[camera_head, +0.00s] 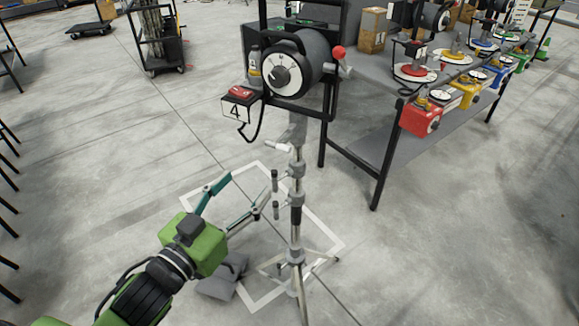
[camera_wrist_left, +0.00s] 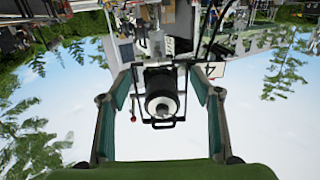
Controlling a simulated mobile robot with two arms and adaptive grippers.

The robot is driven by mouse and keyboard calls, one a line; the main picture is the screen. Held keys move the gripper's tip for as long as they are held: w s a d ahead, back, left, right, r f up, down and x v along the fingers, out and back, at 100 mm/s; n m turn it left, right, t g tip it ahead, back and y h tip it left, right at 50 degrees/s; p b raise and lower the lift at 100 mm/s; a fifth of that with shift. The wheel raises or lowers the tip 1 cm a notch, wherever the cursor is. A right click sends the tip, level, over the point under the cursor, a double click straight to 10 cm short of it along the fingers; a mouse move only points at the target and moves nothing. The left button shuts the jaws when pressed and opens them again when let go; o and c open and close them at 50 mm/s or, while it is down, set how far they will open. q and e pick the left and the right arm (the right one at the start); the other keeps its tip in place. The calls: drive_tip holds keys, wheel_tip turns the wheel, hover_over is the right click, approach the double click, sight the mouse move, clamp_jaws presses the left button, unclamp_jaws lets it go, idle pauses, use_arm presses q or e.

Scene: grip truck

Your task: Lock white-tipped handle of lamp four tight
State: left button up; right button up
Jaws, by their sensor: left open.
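Lamp four (camera_head: 297,62) is a black round lamp in a frame on a silver stand (camera_head: 297,215), with a box marked 4 (camera_head: 238,103) hanging beside it. A white-tipped handle (camera_head: 278,147) sticks out to the left of the stand below the lamp. A red ball handle (camera_head: 338,53) is at the lamp's right side. My left gripper (camera_head: 246,195) is open and empty, left of the stand and lower than the white-tipped handle. In the left wrist view, the lamp (camera_wrist_left: 161,95) appears upside down between the open fingers (camera_wrist_left: 160,75); the white-tipped handle cannot be made out.
Dark handles (camera_head: 275,181) project from the stand near my left gripper. A dark sandbag (camera_head: 224,275) lies by the stand's legs on the floor. A table (camera_head: 375,150) with coloured devices stands at right. A black cart (camera_head: 157,40) is at the back left.

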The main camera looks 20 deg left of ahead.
use_arm(q)
drive_tip(key=r, duration=0.1)
drive_tip(key=b, duration=0.6)
approach(278, 148)
drive_tip(key=a+x, duration=0.1)
drive_tip(key=x, duration=0.4)
drive_tip(key=p+x, duration=0.1)
drive_tip(key=x, duration=0.2)
drive_tip(key=p+x, duration=0.1)
drive_tip(key=x, duration=0.2)
drive_tip(key=shift+d+f, duration=0.25)
drive_tip(key=shift+f, duration=0.1)
drive_tip(key=c, duration=1.1)
